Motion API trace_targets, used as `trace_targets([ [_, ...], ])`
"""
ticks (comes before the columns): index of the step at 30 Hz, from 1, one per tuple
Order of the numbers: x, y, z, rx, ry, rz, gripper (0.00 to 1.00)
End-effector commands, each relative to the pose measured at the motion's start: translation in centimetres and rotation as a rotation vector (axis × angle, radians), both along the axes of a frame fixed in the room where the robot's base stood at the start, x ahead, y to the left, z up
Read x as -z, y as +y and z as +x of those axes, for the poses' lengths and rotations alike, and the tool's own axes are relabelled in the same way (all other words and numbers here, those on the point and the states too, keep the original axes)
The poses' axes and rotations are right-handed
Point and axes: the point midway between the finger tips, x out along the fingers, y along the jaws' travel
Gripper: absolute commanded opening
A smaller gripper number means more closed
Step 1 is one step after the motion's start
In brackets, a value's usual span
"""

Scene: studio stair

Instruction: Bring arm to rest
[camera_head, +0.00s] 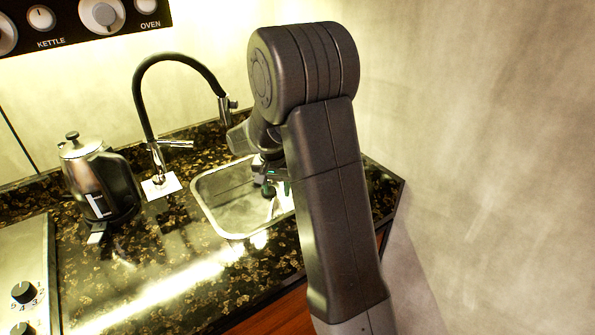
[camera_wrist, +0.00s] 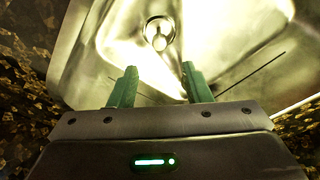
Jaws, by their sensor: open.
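My gripper (camera_head: 268,187) is over the sink (camera_head: 222,220), partly hidden behind my own dark arm in the head view. In the wrist view my gripper (camera_wrist: 156,88) shows two green fingers standing apart, with nothing between them. The sink basin (camera_wrist: 95,75) lies below the fingers, and its round drain (camera_wrist: 159,33) is beyond the fingertips. Whether the fingers touch the basin cannot be told.
A black tap (camera_head: 140,100) rises behind the sink. A dark kettle (camera_head: 110,185) stands to its left, and a hob (camera_head: 25,270) is at the far left. The speckled counter (camera_head: 165,270) in front is clear. A bare wall (camera_head: 470,150) is close on the right.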

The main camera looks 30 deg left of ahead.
Motion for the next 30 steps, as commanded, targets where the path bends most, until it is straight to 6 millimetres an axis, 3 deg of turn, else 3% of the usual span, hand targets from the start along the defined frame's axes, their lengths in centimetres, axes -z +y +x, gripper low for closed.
trace_targets([
  [5, 1.7, 0.0, 0.2, 0.0, 0.002, -0.004, 0.44],
  [24, 12.5, 0.5, 1.8, 0.0, 0.0, -0.001, 0.44],
  [30, 10.4, 0.6, 1.8, 0.001, -0.002, 0.002, 0.44],
])
